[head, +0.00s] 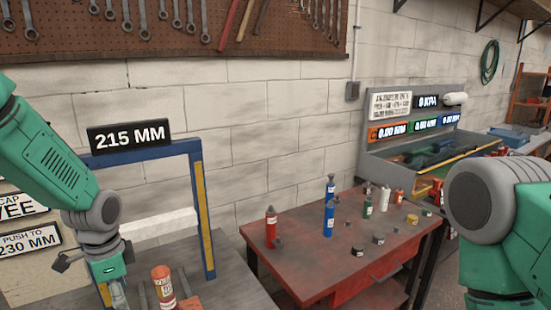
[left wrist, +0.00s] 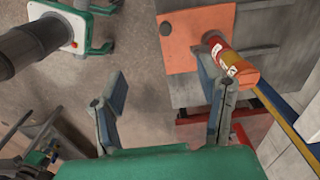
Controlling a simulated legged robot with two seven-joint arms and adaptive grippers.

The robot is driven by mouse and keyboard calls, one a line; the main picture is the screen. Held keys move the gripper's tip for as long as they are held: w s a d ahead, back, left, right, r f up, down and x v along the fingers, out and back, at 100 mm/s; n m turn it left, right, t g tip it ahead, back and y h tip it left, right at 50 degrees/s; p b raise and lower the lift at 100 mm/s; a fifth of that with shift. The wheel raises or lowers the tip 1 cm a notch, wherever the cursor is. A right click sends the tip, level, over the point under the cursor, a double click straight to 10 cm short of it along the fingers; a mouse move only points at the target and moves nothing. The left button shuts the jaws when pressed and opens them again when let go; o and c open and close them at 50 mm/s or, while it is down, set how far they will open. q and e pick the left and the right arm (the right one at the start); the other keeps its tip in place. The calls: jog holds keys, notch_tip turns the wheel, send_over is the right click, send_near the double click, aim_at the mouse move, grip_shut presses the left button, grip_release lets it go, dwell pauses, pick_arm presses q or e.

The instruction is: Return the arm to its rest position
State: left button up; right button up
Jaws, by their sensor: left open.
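My left arm comes in from the left in the head view, with its left gripper (head: 92,280) low beside the blue frame and partly cut off by the picture's bottom edge. In the left wrist view the two fingers of the left gripper (left wrist: 165,95) stand wide apart with nothing between them.
A blue frame (head: 205,215) with a "215 MM" sign (head: 129,136) rises around the left arm's lower end. A red table (head: 330,262) holds a red bottle (head: 271,228), a blue bottle (head: 328,210) and several small items.

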pick_arm(q)
jog(key=s+d+f+n+b, duration=0.1)
jog(key=s+f+n+b, duration=0.2)
jog(key=f, duration=0.5)
jog(key=s+d+f+b, duration=0.1)
jog(key=s+f+b, duration=0.2)
jog(key=s+f, duration=0.4)
jog(key=s+d+f+n+b, duration=0.1)
jog(key=s+f+n+b, duration=0.15)
jog(key=f, duration=0.65)
jog(key=s+f+n+b, duration=0.5)
jog(key=s+f, duration=0.6)
jog(key=s, duration=0.5)
jog(key=shift+d+f+t+b, duration=0.15)
jog(key=shift+d+t+b, duration=0.2)
jog(key=shift+b, duration=0.5)
jog(key=shift+w, duration=0.15)
